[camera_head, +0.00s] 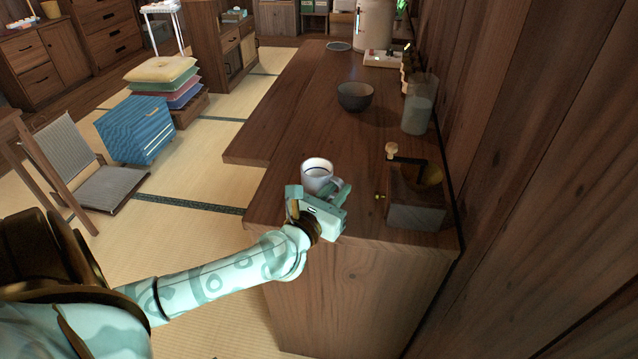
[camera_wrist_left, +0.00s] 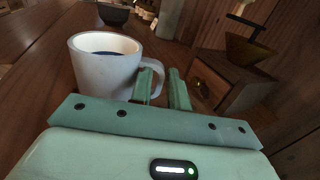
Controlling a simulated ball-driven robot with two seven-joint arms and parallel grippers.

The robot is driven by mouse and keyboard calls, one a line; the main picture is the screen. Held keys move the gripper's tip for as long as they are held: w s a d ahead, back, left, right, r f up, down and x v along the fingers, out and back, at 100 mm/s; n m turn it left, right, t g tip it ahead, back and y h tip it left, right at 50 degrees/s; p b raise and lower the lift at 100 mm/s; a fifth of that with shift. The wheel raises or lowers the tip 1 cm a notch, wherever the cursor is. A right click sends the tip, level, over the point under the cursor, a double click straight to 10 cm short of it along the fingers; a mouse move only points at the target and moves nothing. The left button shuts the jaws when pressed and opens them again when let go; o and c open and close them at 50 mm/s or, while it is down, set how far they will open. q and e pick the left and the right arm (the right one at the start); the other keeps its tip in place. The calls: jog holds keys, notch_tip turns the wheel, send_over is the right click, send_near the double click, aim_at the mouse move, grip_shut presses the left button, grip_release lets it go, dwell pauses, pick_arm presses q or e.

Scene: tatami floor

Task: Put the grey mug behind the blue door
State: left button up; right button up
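The mug (camera_head: 317,174) is pale grey, nearly white, and upright at the left edge of the wooden counter. In the left wrist view the mug (camera_wrist_left: 100,72) shows a dark inside and its handle toward my fingers. My left gripper (camera_head: 335,190) is at the mug's near right side. I cannot tell whether the mug rests on the counter. No blue door can be made out. My right gripper is out of view.
On the counter (camera_head: 300,110) are a coffee grinder (camera_head: 416,205), a glass jar (camera_head: 419,103) and a dark bowl (camera_head: 356,97). A wooden wall bounds the right. On the floor are a blue box-like piece (camera_head: 135,130), stacked cushions (camera_head: 165,80) and a legless chair (camera_head: 85,165).

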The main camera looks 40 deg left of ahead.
pick_arm(q)
jog(key=w, duration=0.3)
jog(key=w+b, duration=0.1)
jog(key=shift+w+a, duration=0.15)
jog(key=shift+a, duration=0.1)
jog(key=shift+r, duration=0.1)
grip_shut()
